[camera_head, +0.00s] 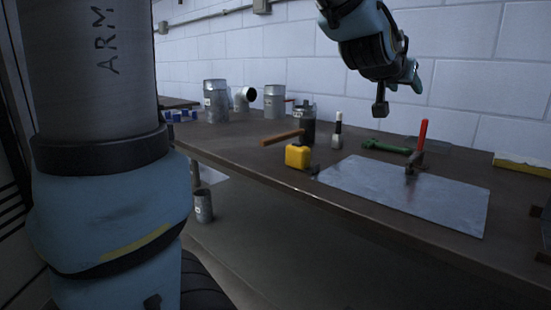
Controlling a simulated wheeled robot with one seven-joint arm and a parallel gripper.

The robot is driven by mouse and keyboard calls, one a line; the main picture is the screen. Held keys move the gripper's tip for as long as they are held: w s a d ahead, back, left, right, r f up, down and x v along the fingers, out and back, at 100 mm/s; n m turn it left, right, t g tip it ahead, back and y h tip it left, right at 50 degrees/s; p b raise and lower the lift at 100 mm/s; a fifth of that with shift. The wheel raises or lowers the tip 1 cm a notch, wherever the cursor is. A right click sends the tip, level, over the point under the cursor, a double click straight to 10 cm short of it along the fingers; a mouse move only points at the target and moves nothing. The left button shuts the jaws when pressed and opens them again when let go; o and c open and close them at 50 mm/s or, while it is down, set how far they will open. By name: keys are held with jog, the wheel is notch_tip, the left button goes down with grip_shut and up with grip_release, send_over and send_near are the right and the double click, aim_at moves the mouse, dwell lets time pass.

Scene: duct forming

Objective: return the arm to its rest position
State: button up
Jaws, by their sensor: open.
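My arm reaches in from the top right, and my gripper (381,108) hangs above the workbench (255,163), in the air and clear of everything. It points down, holds nothing that I can see, and is open, though only a small dark part of it shows. A flat grey metal sheet (400,195) lies on the bench below it. A red-handled tool (423,133) stands at the sheet's far edge, to the right of my gripper and lower. My large blue and grey arm part fills the left side.
A yellow tape measure (297,156), a wooden-handled tool (283,137), a dark can (307,125), a small bottle (337,132) and a green tool (386,146) stand or lie on the bench. Metal duct pieces (216,101) stand further back. A white block wall (455,65) closes off the back.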

jog(key=a+f+n+g+y, duration=0.1)
jog(key=a+f+y, duration=0.1)
jog(key=a+f, duration=0.3)
jog(key=w+a+f+n+g+y, duration=0.1)
jog(key=a+f+y, duration=0.1)
jog(key=a+f, duration=0.4)
jog(key=w+a+f+n+y, duration=0.1)
jog(key=a+f, duration=0.4)
jog(key=a, duration=0.2)
jog(key=shift+w+f+g+y, duration=0.15)
jog(key=shift+f+g+y, duration=0.05)
jog(key=shift+g+y, duration=0.2)
jog(key=s+a+f+n+g+y, duration=0.2)
jog(key=s+a+f+g, duration=0.1)
jog(key=s+a+f, duration=0.4)
jog(key=s+a+f+n+g+y, duration=0.2)
jog(key=a+f, duration=0.2)
jog(key=a, duration=0.5)
notch_tip(320, 180, down, 12)
jog(key=s+g+b, duration=0.1)
jog(key=s+b, duration=0.2)
jog(key=b, duration=0.8)
notch_tip(320, 180, up, 22)
jog(key=p, duration=2.2)
jog(key=shift+w+f, duration=0.15)
